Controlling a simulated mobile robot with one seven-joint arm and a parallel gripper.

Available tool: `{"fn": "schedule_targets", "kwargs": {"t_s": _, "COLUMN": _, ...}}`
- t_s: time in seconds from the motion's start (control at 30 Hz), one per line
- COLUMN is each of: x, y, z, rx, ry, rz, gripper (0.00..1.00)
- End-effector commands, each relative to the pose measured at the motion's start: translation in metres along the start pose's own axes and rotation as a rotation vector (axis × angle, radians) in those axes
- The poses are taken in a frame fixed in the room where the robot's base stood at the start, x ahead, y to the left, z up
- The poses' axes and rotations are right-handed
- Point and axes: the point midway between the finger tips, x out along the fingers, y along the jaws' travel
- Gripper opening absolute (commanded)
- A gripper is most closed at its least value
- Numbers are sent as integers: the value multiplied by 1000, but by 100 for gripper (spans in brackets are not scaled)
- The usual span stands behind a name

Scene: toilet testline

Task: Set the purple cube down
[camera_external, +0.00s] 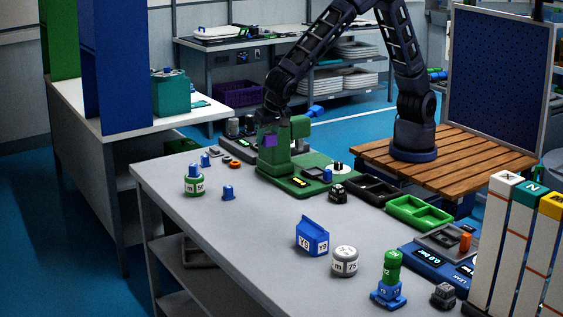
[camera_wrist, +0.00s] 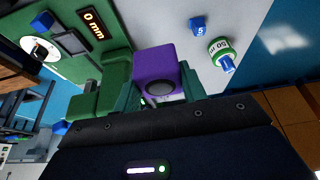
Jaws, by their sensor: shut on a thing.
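The purple cube (camera_wrist: 160,72) is between the fingers of my gripper (camera_wrist: 162,88) in the wrist view. A dark round mark shows on its near face. In the external view the purple cube (camera_external: 270,141) is in front of the upright part of the green test machine (camera_external: 290,186), above the grey table (camera_external: 225,220). My gripper (camera_external: 270,128) is shut on it there. The cube appears held up, apart from the table, though its exact height is hard to tell. The green machine's base and its "0 mm" display (camera_wrist: 92,20) show in the wrist view.
A green-and-white "50" container (camera_external: 194,183) and blue pieces (camera_external: 228,192) stand left of the machine. A blue block (camera_external: 312,236), a grey-white cylinder (camera_external: 344,261) and a green-and-blue piece (camera_external: 389,280) stand nearer the front. A green tray (camera_external: 418,213) is right. The table's middle is bare.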

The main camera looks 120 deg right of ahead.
Motion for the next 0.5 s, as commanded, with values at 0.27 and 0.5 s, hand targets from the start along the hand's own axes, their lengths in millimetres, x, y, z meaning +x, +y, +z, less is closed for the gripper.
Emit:
{"fn": "schedule_targets", "kwargs": {"t_s": 0.27, "x": -43, "y": -46, "z": 103, "rx": -261, "ry": -11, "rz": -105, "gripper": 17}}
{"fn": "schedule_targets", "kwargs": {"t_s": 0.5, "x": -83, "y": -68, "z": 199, "rx": -487, "ry": -17, "rz": -194, "gripper": 17}}
